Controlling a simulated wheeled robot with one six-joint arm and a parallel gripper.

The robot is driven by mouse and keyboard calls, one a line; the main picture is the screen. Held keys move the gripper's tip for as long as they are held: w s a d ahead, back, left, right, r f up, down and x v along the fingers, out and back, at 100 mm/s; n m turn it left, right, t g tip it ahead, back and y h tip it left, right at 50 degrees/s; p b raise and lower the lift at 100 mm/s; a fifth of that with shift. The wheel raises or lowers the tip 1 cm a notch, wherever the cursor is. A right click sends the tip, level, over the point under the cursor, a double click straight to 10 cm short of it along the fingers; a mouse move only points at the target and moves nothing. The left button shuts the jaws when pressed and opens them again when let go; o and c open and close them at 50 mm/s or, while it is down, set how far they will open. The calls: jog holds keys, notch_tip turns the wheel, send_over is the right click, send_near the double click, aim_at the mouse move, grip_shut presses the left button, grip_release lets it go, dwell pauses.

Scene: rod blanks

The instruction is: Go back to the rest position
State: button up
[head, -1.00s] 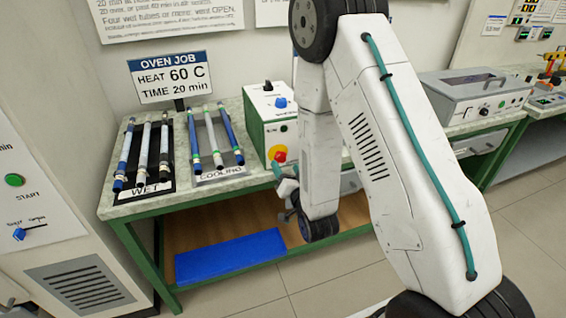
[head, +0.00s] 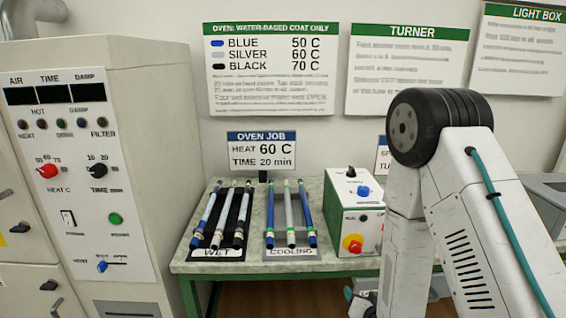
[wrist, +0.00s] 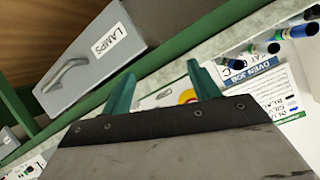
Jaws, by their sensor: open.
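My gripper shows in the wrist view as two teal fingers (wrist: 162,90), apart with nothing between them. In the head view my white arm stands at the right and folds down past the bench's front edge; only a little of the gripper shows beside the arm, low in the picture. The bench (head: 345,265) carries a WET rack (head: 217,253) and a COOLING rack (head: 291,253), each with three rods lying side by side. Several rod ends (wrist: 283,35) show at the top right of the wrist view.
A green and white control box (head: 357,215) with a red and yellow button stands right of the COOLING rack, near my arm. An oven cabinet (head: 150,190) stands at the left. A grey LAMPS drawer (wrist: 95,55) shows in the wrist view. An OVEN JOB sign (head: 262,150) stands behind the racks.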

jog(key=s+r+n+g, duration=0.3)
jog(key=s+r+g, duration=0.1)
jog(key=s+g, duration=0.55)
jog(key=s+d+r+g, duration=0.1)
jog(key=s+r, duration=0.8)
jog(key=r, duration=0.5)
jog(key=s+d+r+n+g, duration=0.1)
jog(key=s+d+r, duration=0.1)
jog(key=s+r, duration=0.8)
jog(key=shift+s+r, duration=0.15)
jog(key=shift+r, duration=1.75)
